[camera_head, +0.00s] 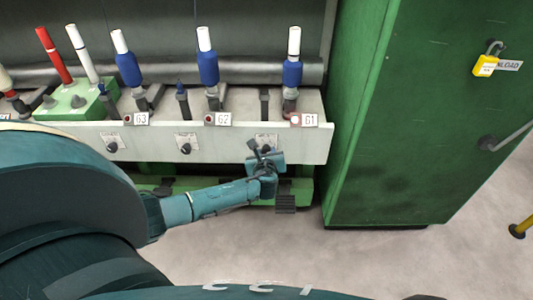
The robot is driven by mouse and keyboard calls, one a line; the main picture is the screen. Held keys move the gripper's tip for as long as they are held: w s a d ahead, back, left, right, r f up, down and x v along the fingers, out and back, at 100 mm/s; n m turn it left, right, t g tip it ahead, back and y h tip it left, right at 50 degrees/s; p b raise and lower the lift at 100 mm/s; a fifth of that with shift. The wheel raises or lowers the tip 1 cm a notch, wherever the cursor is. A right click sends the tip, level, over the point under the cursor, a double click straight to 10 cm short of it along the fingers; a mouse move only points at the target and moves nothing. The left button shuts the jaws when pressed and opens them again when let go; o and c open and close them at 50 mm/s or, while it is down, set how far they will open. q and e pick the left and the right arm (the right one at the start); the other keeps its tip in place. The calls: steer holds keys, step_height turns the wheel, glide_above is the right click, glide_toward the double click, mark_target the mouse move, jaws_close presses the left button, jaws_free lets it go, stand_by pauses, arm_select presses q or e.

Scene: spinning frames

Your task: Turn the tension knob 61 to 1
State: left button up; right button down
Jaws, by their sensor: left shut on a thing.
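The white front rail (225,143) of the spinning frame carries a row of dark tension knobs on small scale plates. One knob (185,148) sits below and left of the G2 tag, and another knob (111,147) is below the G3 tag. My left gripper (262,153) is at the plate (266,137) left of and below the G1 tag (304,120). It is shut on the knob there, which its fingers mostly hide. The knob's number and pointer setting are too small to read. My right gripper is not in view.
Blue-wound bobbins (208,68) stand above the rail, with a green box (78,104) at left. A green cabinet (400,120) with a yellow padlock (485,66) stands close at right. A dark pedal (285,203) is below the gripper. The floor in front is clear.

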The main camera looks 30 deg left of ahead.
arm_select(q)
steer(key=shift+s+a+f+n+t+h, duration=0.15)
steer(key=shift+n+t+h, duration=0.3)
steer(key=shift+n, duration=0.25)
steer(key=n+t+h+b, duration=0.1)
steer(key=n+t+b, duration=0.1)
steer(key=n+b, duration=0.2)
steer(key=n+t+h+b, duration=0.1)
steer(key=n+b, duration=0.3)
steer(key=b, duration=0.4)
steer(key=n+t+h+b, duration=0.1)
steer(key=n+t+b, duration=0.1)
steer(key=n+b, duration=0.2)
steer(key=shift+s+a+f+n+t+h+b, duration=0.1)
steer(key=shift+a+f+n+t+h+b, duration=0.25)
steer(key=shift+b, duration=0.55)
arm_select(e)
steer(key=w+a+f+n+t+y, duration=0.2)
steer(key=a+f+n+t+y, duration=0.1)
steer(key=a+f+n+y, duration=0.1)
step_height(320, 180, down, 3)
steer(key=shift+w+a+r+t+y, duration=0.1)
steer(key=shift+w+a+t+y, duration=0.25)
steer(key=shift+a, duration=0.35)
arm_select(q)
steer(key=shift+n, duration=0.25)
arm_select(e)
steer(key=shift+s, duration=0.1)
